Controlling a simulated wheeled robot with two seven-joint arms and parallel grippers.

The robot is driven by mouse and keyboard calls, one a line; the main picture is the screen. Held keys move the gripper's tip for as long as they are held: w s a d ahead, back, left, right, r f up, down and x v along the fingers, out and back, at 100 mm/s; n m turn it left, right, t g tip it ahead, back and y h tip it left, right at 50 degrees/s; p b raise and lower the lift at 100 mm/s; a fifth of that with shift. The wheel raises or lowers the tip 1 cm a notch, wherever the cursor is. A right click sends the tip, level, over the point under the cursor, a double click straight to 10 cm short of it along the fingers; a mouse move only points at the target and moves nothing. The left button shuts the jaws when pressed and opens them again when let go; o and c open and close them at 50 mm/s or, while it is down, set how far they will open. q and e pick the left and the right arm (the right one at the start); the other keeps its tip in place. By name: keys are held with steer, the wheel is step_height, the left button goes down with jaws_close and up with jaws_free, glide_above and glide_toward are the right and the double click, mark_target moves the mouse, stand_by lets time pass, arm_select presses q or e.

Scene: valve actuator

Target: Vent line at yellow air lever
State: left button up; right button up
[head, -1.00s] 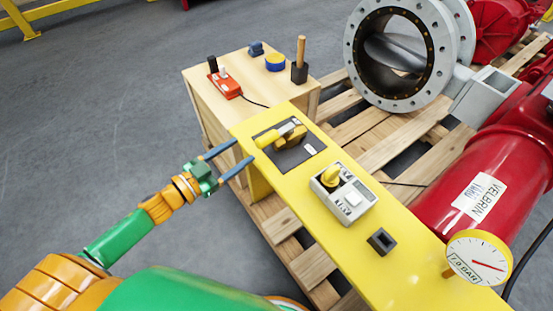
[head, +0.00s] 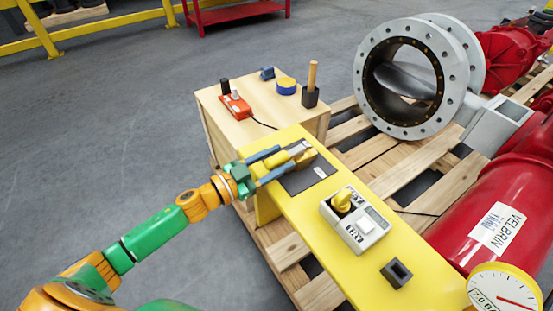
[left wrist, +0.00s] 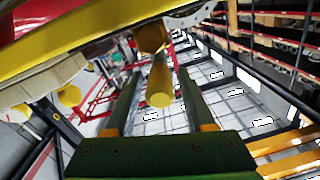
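The yellow air lever (head: 279,161) is on a dark plate (head: 307,176) at the far end of the yellow panel (head: 290,203). My left gripper (head: 284,162) reaches in from the left, with its two fingers on either side of the lever's handle. In the left wrist view the round yellow handle end (left wrist: 159,92) lies between the fingers (left wrist: 158,88), with visible gaps on both sides. The left gripper is open and not clamped on it. A pressure gauge (head: 503,292) with a red needle is partly cut off at the lower right. My right gripper is out of view.
A grey box with a yellow knob (head: 355,220) and a small black socket (head: 396,273) are nearer on the panel. A wooden crate (head: 225,133) behind bears a red device (head: 235,105), tape and a wooden-handled tool. The large valve (head: 405,80) and red actuator (head: 490,200) stand right.

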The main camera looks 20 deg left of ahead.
arm_select(q)
jaws_close()
stand_by(1.2)
